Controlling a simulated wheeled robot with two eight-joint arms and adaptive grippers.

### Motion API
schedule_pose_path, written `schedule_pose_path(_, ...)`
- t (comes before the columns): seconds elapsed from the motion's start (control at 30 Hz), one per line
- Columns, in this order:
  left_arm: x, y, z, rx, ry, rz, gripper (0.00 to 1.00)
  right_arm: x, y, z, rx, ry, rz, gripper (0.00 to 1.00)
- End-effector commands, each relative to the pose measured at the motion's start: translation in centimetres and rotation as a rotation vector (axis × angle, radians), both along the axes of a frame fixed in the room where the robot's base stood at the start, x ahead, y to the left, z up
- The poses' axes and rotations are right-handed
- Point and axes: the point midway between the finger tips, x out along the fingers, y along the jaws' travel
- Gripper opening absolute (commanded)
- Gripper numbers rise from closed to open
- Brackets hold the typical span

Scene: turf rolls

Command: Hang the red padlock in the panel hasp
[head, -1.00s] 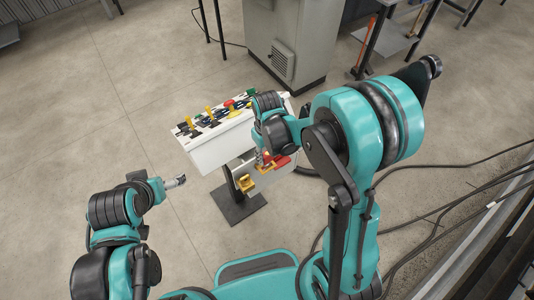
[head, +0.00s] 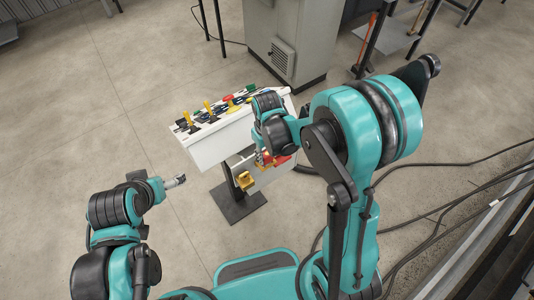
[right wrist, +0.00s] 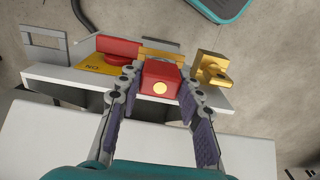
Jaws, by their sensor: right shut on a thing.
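The red padlock (right wrist: 160,80), a red block with a round yellow spot, sits between the two fingers of my right gripper (right wrist: 159,82), which is shut on it. In the head view my right gripper (head: 264,160) is low at the front of the white panel stand, largely covered by my arm. In the right wrist view, an orange-yellow strip (right wrist: 162,55) shows just behind the padlock. It may be part of the hasp, but I cannot tell whether the shackle touches it. My left gripper (head: 176,181) is away to the left, too small to read.
A yellow block (right wrist: 208,70) stands close right of the padlock. A red handle on a yellow plate (right wrist: 92,65) is close left. The white console (head: 205,153) carries levers and buttons on top. A grey cabinet (head: 290,35) stands behind. The floor at left is clear.

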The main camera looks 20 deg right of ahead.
Motion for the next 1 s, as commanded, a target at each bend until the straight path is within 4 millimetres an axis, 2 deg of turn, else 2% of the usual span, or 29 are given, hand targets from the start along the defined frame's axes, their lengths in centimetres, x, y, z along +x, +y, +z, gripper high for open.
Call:
schedule_pose_path(0.77, 0.0, 0.0, -1.9, 0.0, 0.0, 0.0, 0.9, 0.0, 0.0, -2.0, 0.0, 0.0, 0.0, 0.04)
schedule_pose_path(0.8, 0.0, 0.0, -1.8, 0.0, 0.0, 0.0, 0.9, 0.0, 0.0, -2.0, 0.0, 0.0, 0.0, 0.43)
schedule_pose_path(0.87, 0.0, 0.0, -1.8, 0.0, 0.0, 0.0, 0.9, 0.0, 0.0, -1.9, 0.0, 0.0, 0.0, 0.59)
schedule_pose_path(1.0, 0.0, 0.0, -1.8, 0.0, 0.0, 0.0, 0.9, 0.0, 0.0, -1.9, 0.0, 0.0, 0.0, 0.6)
